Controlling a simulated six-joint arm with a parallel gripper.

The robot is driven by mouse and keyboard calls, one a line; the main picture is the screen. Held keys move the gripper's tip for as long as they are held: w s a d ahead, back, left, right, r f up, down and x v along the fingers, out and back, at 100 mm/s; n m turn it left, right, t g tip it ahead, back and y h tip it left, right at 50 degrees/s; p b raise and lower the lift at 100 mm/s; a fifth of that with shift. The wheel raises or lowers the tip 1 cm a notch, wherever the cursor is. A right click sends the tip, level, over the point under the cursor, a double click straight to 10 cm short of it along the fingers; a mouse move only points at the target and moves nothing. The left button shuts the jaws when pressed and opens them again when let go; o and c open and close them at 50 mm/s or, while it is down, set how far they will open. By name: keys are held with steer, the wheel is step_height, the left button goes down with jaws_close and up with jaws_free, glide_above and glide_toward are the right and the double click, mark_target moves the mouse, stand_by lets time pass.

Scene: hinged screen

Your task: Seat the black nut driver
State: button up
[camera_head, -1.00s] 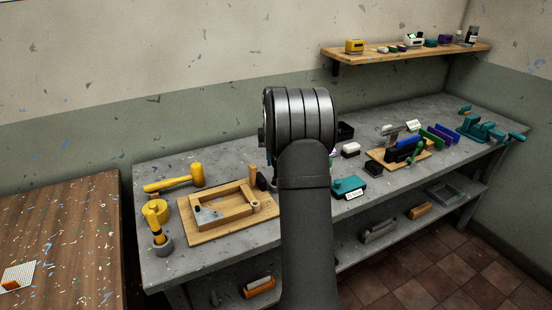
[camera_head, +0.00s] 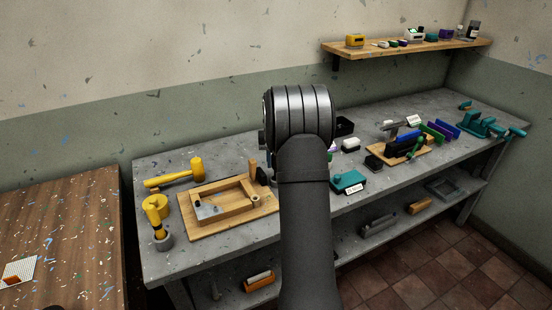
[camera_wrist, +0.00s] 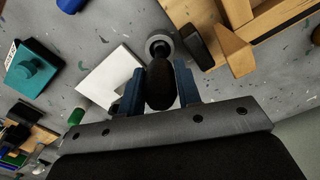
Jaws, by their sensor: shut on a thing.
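The black nut driver (camera_wrist: 160,88) shows in the wrist view as a dark rounded handle between the two blue-grey fingers of my gripper (camera_wrist: 157,90), which is shut on it. Its far end points at a grey round holder (camera_wrist: 153,40) on the bench. The handle overlaps the holder in this view, and I cannot tell whether its tip is inside it or above it. In the head view my arm hides my gripper, the nut driver and this holder.
A black block (camera_wrist: 204,46) and a wooden frame (camera_wrist: 270,25) lie close right of the holder; a white plate (camera_wrist: 108,76) lies left. A teal box (camera_wrist: 33,68) is farther left.

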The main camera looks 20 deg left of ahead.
steer(key=shift+f, duration=0.25)
steer(key=o, duration=1.1)
steer(key=shift+c, duration=0.2)
steer(key=shift+r, duration=0.1)
step_height(320, 180, up, 17)
steer(key=shift+r, duration=0.15)
step_height(320, 180, down, 18)
steer(key=shift+r, duration=0.25)
steer(key=shift+r, duration=0.1)
